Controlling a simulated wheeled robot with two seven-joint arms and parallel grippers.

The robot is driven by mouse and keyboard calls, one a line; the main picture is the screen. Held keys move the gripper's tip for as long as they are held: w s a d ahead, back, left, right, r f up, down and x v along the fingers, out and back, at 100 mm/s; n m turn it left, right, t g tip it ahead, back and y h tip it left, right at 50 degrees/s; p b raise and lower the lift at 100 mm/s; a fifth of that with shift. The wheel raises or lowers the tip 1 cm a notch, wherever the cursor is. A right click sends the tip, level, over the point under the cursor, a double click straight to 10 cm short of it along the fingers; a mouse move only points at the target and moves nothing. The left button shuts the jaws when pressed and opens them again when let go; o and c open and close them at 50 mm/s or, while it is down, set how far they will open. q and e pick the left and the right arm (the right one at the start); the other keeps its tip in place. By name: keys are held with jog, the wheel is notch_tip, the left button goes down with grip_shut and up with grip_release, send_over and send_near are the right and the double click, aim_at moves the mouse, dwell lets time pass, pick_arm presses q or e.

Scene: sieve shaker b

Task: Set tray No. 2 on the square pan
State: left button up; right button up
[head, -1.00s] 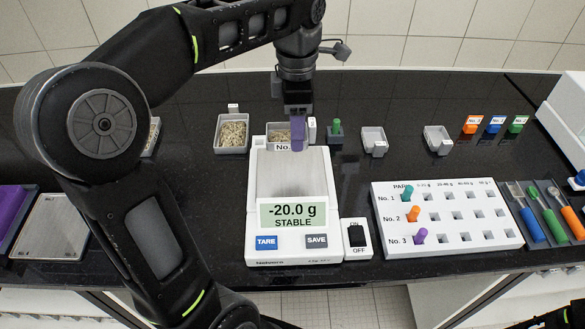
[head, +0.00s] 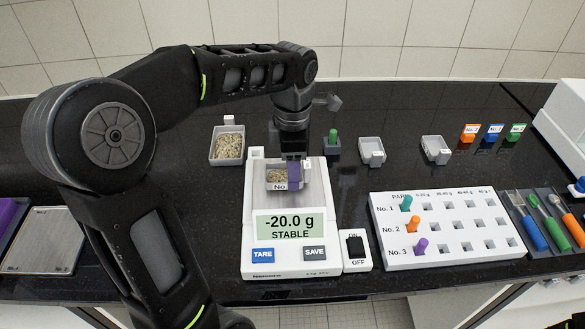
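The tray (head: 279,187), a small grey box of grainy material, is over the square pan (head: 285,202) of the white scale. Its front label reads "No."; the number is hidden. My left gripper (head: 293,172) comes down on the tray's right side, with a purple piece at its tip. It appears closed on the tray's wall, though the fingers are partly hidden. I cannot tell whether the tray touches the pan. The display (head: 289,224) reads -20.0 g STABLE. My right gripper is not in view.
Another filled tray (head: 227,148) stands behind the scale to the left. Empty trays (head: 371,152) (head: 435,150) and a green-knobbed block (head: 333,145) stand at the back. A peg board (head: 450,230) lies right of the scale, beyond an ON/OFF switch (head: 355,248).

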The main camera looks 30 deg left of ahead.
pick_arm(q)
jog(key=shift+f, duration=0.45)
jog(key=shift+f, duration=0.15)
jog(key=o, duration=1.3)
